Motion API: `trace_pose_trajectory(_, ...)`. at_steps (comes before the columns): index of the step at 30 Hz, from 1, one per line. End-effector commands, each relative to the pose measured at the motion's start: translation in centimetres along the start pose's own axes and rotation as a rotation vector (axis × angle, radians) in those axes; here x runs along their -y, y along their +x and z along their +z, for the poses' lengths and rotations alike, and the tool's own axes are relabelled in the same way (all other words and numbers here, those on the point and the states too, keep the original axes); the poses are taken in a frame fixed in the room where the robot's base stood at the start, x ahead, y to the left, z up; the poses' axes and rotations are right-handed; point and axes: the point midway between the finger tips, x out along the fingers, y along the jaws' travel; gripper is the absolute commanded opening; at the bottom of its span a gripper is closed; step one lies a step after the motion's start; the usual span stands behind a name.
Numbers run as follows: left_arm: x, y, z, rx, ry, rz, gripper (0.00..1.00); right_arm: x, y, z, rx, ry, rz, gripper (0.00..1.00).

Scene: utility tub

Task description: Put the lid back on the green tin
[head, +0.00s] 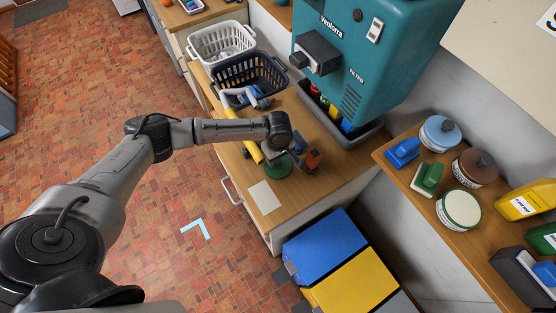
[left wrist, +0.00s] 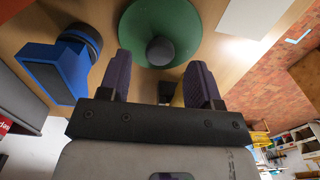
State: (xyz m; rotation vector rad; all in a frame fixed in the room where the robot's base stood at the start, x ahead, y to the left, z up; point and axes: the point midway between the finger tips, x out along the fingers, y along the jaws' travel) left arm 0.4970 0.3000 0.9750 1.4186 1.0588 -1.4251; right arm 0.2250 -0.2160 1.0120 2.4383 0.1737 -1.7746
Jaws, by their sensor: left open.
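The green lid (head: 278,168) lies flat on the wooden counter, partly under my left gripper (head: 284,157). In the left wrist view the lid (left wrist: 183,18) is a green disc with a dark round knob (left wrist: 160,51). My left gripper (left wrist: 160,65) is open and empty, with its two fingers apart and the knob between their tips in the picture. I cannot tell how far the tips are from it. The green tin (head: 459,210) stands on the right-hand shelf, cream with a green rim and no knobbed lid on top. My right gripper is not in view.
A blue object (left wrist: 52,72) lies beside the lid. A white card (head: 264,197) and baskets (head: 249,72) share the counter. A teal machine (head: 375,60) stands behind.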

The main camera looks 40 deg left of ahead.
Motion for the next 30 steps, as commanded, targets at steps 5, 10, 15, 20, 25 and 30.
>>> trace_pose_trajectory(5,0.0,-3.5,0.0,0.0,0.001,0.003,0.58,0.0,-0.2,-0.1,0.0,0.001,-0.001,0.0)
trace_pose_trajectory(10,0.0,-6.0,-0.1,-0.001,0.0,0.002,0.58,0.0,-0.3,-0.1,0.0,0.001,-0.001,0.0)
trace_pose_trajectory(15,0.0,-7.5,0.0,0.0,-0.001,0.0,0.58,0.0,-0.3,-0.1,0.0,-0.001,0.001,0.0)
trace_pose_trajectory(20,0.0,-8.1,0.0,0.0,-0.001,0.0,0.58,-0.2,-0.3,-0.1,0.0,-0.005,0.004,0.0)
trace_pose_trajectory(25,0.3,-7.4,1.3,0.009,0.059,0.007,0.58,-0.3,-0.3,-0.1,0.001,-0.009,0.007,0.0)
trace_pose_trajectory(30,2.0,-4.7,7.4,0.053,0.363,0.067,0.58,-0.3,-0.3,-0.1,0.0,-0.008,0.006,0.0)
